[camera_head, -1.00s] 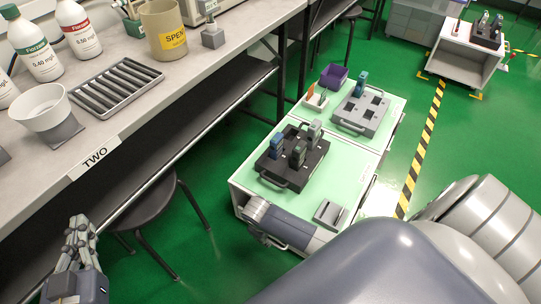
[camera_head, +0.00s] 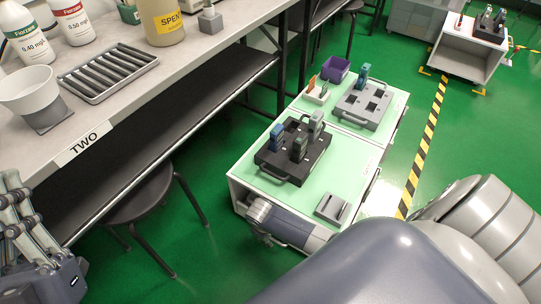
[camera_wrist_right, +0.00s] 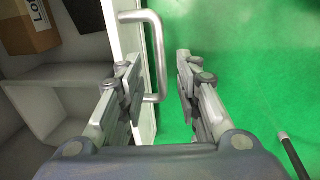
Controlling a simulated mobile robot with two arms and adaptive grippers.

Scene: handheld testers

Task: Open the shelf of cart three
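A white cart with a pale green top (camera_head: 347,177) stands on the floor in the middle of the head view; I cannot read its number. My right arm's end is at its near side, with its fingers hidden there. In the right wrist view, my right gripper (camera_wrist_right: 163,95) is open. A grey D-shaped handle (camera_wrist_right: 158,50) on a white panel edge (camera_wrist_right: 133,45) lies between its fingers, apart from the right finger. The cart's inside (camera_wrist_right: 65,95) shows left of the panel. My left gripper (camera_head: 22,225) is at the lower left, partly cut off; its opening is unclear.
A bench labelled TWO (camera_head: 83,148) with bottles and a slotted tray (camera_head: 108,72) runs along the left. A stool (camera_head: 140,195) stands under it. The cart top bears a black tester block (camera_head: 285,170) and a grey one (camera_head: 365,105). Another cart (camera_head: 468,50) stands far right.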

